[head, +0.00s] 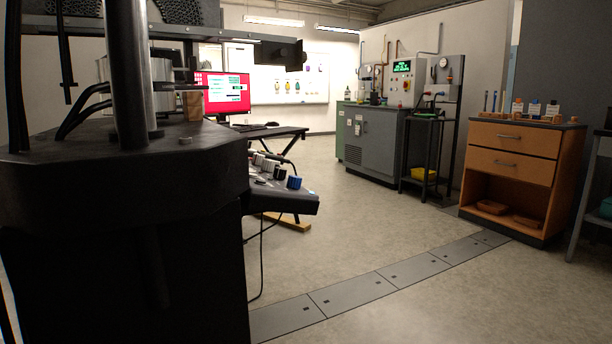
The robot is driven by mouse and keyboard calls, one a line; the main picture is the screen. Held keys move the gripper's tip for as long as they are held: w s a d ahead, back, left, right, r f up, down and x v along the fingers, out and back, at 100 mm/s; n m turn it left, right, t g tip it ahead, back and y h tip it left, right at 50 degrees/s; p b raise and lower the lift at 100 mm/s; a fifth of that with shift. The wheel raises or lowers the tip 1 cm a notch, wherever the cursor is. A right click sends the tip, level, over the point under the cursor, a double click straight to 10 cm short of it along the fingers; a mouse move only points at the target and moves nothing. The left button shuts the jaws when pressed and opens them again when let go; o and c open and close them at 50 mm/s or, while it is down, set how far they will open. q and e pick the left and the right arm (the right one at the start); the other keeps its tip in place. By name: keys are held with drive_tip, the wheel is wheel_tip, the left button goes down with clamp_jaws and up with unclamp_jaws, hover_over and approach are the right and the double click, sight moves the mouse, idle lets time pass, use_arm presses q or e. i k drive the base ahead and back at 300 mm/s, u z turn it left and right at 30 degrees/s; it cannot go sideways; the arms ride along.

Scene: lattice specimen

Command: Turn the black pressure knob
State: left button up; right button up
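A sloping dark control panel (284,196) juts out from the right side of the large black machine (125,200). It carries a row of knobs: a blue knob (294,183) at the near end, and white and dark knobs behind it. A dark knob (280,173) stands just beside the blue one. At this size I cannot tell whether it is the black pressure knob. A grey cabinet console (401,85) with gauges and a green-lit display stands at the back, its small controls too small to make out. Neither of my grippers is in view.
The black machine fills the left foreground. A desk with a red-screened monitor (222,93) stands behind the panel, and a cable hangs to the floor. A wooden drawer cabinet (513,160) stands right. The middle floor (350,225) is clear.

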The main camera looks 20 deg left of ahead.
sight(280, 173)
drive_tip(key=u, duration=0.45)
drive_tip(key=i, duration=0.8)
drive_tip(key=u, duration=2.75)
drive_tip(key=k, duration=0.65)
drive_tip(key=z, duration=0.2)
